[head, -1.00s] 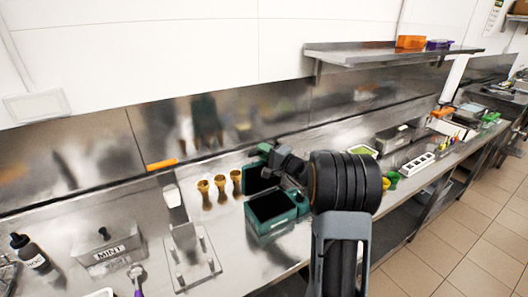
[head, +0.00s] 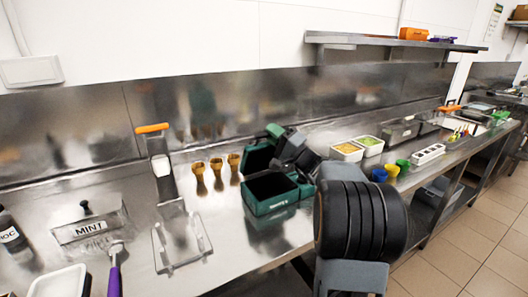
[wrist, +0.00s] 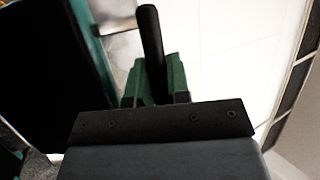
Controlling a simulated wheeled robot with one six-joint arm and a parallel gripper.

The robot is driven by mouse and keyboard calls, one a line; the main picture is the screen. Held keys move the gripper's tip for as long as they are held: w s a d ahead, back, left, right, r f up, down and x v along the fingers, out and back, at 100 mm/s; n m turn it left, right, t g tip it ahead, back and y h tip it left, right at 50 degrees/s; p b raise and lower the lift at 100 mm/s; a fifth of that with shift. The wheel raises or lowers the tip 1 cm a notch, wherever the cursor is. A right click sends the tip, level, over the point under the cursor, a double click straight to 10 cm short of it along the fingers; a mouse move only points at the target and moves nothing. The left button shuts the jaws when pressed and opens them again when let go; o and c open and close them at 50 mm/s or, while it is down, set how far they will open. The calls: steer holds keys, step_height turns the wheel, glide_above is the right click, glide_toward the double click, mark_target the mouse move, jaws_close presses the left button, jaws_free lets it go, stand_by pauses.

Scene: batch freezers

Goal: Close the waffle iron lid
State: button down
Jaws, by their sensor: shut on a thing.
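The green waffle iron (head: 270,206) sits on the steel counter with its dark inner plate facing up. Its lid (head: 258,158) stands raised at the back, dark inside facing forward. My gripper (head: 283,138) is at the lid's upper right edge, and my arm reaches in from the right front. In the wrist view, my gripper (wrist: 152,85) is shut on the dark bar-like lid handle (wrist: 150,30), between two green finger pieces. The dark lid or plate with a teal edge (wrist: 102,55) fills the left of that view.
Several golden cone-shaped holders (head: 216,175) stand left of the iron. A clear stand (head: 182,240), a MINT container (head: 92,228) and a purple-handled scoop (head: 114,270) are further left. A shelf (head: 390,42) hangs above.

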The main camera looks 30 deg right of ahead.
steer(key=s+f+n+t+y+b, duration=0.1)
steer(key=s+f+b, duration=1)
steer(key=b, duration=1.6)
step_height(320, 180, down, 3)
steer(key=shift+s+d+r+n+y, duration=0.15)
steer(key=shift+s+d+n+y, duration=0.05)
steer(key=shift+d+n+y, duration=0.1)
steer(key=c, duration=1.3)
jaws_free()
steer(key=shift+w, duration=0.1)
steer(key=shift+o, duration=1.1)
